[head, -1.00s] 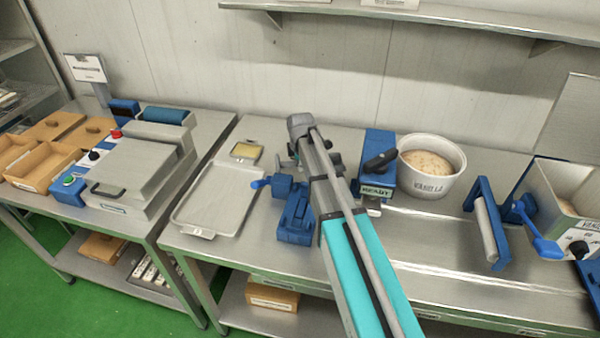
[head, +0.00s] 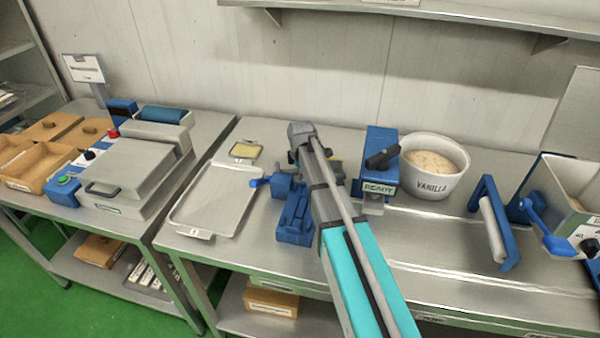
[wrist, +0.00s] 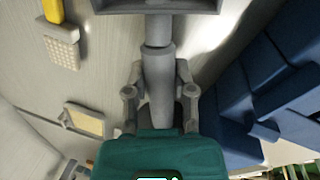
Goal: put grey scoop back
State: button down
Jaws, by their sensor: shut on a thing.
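The grey scoop (wrist: 157,60) shows in the wrist view. Its handle runs up from between my fingers and its wide head lies at the top edge, partly cut off. My gripper (wrist: 160,80) is shut on the scoop's handle. The grey counter is below it. In the head view my arm covers most of my gripper and the scoop, between a blue stand and a blue device marked READY. No empty place for the scoop can be told for sure.
A blue stand (head: 295,215) and blue device (head: 377,180) flank my arm. A yellow-handled perforated tool (wrist: 62,45) and a small tray (wrist: 84,119) lie left in the wrist view. A grey tray (head: 215,200) is left, a VANILLA bowl (head: 434,183) right.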

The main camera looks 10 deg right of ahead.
jog(key=shift+f, duration=0.15)
jog(key=shift+c, duration=2.2)
grip_release()
jog(key=shift+r, duration=0.25)
jog(key=p+v, duration=1.1)
jog(key=p, duration=0.1)
jog(key=shift+r, duration=0.4)
jog(key=shift+s, duration=0.15)
jog(key=s+d+m+g, duration=0.1)
jog(key=s+d+m, duration=0.1)
jog(key=s+m, duration=0.7)
jog(key=s+d+m+g, duration=0.1)
jog(key=s+d+m, duration=0.1)
jog(key=s+m, duration=0.6)
jog(key=shift+s+f+m, duration=0.2)
jog(key=shift+s+m, duration=0.2)
jog(key=shift+s, duration=2.9)
